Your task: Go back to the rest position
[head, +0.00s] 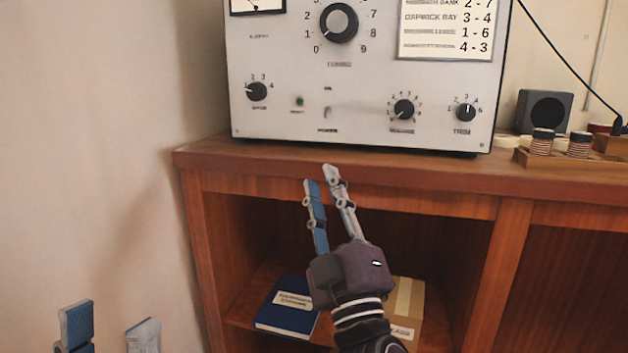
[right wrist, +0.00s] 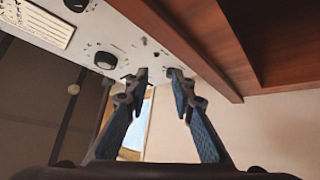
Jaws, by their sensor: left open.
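My right gripper (head: 322,178) is in the middle of the head view, in front of the wooden cabinet's top edge and below the radio's front panel. Its fingertips are a small gap apart with nothing between them. The right wrist view shows the same fingers (right wrist: 157,73) partly open and empty, with the panel beyond, seen upside down. My left gripper (head: 110,332) is low at the left of the head view, near the pale wall. Its two fingertips are wide apart and empty; the rest of it is out of frame.
The grey radio set (head: 365,80) with knobs and a small switch stands on the wooden cabinet (head: 400,172). A blue book (head: 288,308) and a cardboard box (head: 408,300) lie on the shelf below, partly behind my right arm. A black speaker (head: 543,110) and a wooden rack (head: 560,162) stand right.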

